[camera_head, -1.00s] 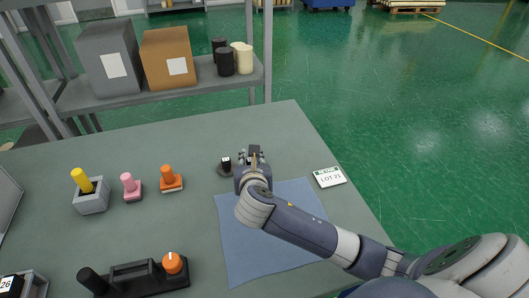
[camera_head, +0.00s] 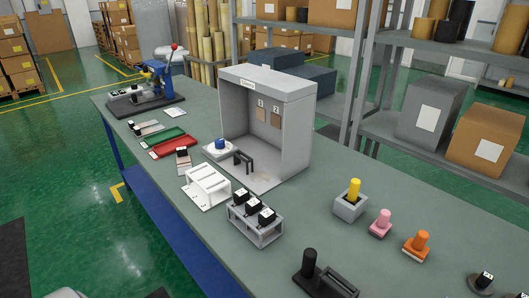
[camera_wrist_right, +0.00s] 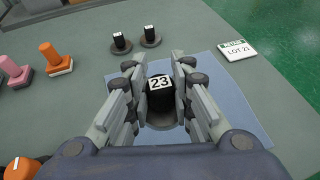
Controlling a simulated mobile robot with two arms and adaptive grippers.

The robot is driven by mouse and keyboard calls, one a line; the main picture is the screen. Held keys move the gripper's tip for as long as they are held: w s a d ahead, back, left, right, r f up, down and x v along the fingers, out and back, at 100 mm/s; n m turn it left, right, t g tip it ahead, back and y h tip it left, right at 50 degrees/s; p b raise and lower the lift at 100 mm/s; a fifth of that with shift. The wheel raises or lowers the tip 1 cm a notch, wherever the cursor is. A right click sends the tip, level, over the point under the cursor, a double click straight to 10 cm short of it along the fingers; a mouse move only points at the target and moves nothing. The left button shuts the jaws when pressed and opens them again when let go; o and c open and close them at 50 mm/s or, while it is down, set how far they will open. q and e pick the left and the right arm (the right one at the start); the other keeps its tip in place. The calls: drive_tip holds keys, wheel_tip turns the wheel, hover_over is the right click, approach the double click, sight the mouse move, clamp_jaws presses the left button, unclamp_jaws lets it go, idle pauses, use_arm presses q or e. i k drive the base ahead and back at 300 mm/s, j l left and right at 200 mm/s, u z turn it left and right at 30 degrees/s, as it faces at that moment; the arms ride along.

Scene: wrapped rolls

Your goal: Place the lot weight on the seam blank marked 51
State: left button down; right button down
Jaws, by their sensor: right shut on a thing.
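My right gripper (camera_wrist_right: 158,66) is shut on a black piece labelled 23 (camera_wrist_right: 159,94); a grey rounded base shows below it. The piece is over the blue cloth (camera_wrist_right: 238,92); I cannot tell whether it touches. Two black pieces on grey discs, one at the left (camera_wrist_right: 119,41) and one at the right (camera_wrist_right: 150,36), stand beyond the cloth; their numbers are too small to read. One of these also shows at the head view's right edge (camera_head: 484,281). No 51 is legible, and I cannot tell which thing is the lot weight. My left gripper is not in view.
A white LOT 21 card (camera_wrist_right: 236,50) lies right of the cloth. Orange (camera_head: 417,244), pink (camera_head: 381,223) and yellow-handled (camera_head: 351,200) pieces stand on the table. A grey rack (camera_head: 256,232) holds black labelled pieces. An open grey booth (camera_head: 296,130) stands behind it.

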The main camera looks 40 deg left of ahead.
sight(184, 163)
drive_tip(key=k+u, duration=0.35)
drive_tip(key=k+j+u, duration=0.1)
drive_tip(key=u, duration=0.6)
drive_tip(key=i+j+u, duration=0.1)
drive_tip(key=u, duration=0.3)
drive_tip(key=i+u, duration=0.15)
drive_tip(key=u, duration=0.65)
drive_tip(key=i, duration=0.05)
